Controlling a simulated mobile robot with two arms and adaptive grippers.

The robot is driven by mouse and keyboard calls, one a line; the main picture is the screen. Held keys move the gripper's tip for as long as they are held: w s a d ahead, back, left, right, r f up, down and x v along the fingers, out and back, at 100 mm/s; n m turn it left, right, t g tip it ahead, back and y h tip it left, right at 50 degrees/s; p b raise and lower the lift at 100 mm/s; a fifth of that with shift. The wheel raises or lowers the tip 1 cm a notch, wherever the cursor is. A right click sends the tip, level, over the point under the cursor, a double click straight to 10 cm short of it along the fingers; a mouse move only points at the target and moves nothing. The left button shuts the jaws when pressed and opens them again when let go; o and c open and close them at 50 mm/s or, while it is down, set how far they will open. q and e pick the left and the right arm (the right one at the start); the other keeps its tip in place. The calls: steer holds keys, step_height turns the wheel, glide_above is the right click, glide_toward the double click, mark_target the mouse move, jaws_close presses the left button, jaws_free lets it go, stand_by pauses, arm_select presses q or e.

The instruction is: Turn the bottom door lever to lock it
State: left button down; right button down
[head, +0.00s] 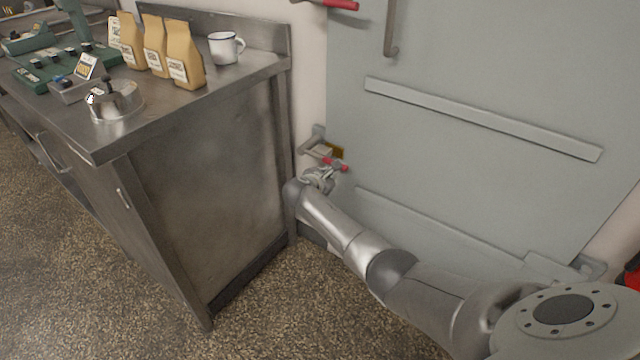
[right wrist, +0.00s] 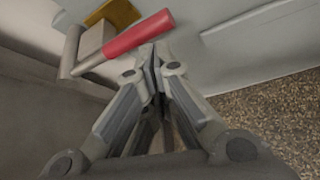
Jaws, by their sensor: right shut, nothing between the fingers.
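The bottom door lever (head: 335,163) has a red grip and sits low on the left edge of the grey door (head: 470,80). In the right wrist view the red grip of the lever (right wrist: 138,36) slants up to the right, with its metal shank at the lower left. My right gripper (head: 322,178) is at the lever, just below it in the head view. In the right wrist view the closed fingertips (right wrist: 152,60) are at the grip's lower side, with nothing between them. I cannot tell whether they touch it. My left gripper is not in view.
A steel counter (head: 200,190) stands close to the left of the lever. Another red-gripped lever (head: 340,4) is higher on the door. Speckled floor is open in front.

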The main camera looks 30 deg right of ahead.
steer(key=v, duration=0.8)
steer(key=shift+a+f, duration=0.2)
steer(key=shift+f, duration=0.05)
